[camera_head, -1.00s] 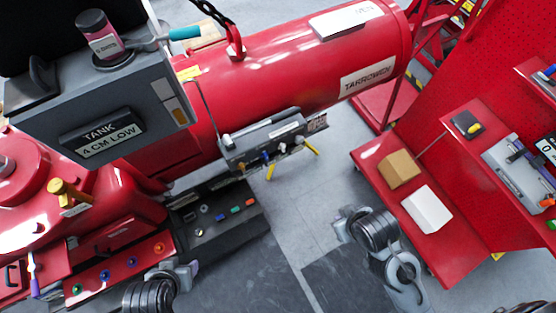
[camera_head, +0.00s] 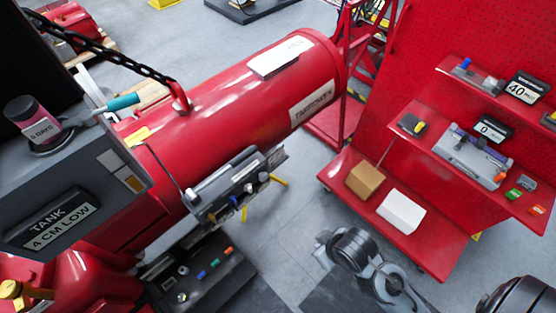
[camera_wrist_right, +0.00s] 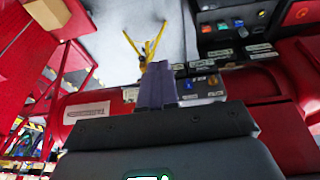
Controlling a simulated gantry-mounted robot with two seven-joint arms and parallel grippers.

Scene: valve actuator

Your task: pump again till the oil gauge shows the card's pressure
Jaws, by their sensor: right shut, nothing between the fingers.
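A display reading 0 (camera_head: 494,130) stands on the middle shelf, behind a grey unit (camera_head: 470,160) with a purple bar. A second display reading 40 (camera_head: 525,88) stands on the shelf above. The small print on both is unreadable, so I cannot tell which is the oil gauge or the card. A teal-handled lever (camera_head: 122,102) sticks out at the upper left. My right gripper (camera_wrist_right: 158,66) is shut and empty in the wrist view, its purple fingers near a yellow handle (camera_wrist_right: 152,46). Its fingers cannot be made out in the head view. My left gripper is out of view.
A red tank (camera_head: 225,95) crosses the middle, with a grey valve panel (camera_head: 232,185) along its near side. A TANK 4 CM LOW sign (camera_head: 47,220) is at left. A brown box (camera_head: 365,179) and a white box (camera_head: 401,212) sit on the cart's lower shelf. Floor shows between.

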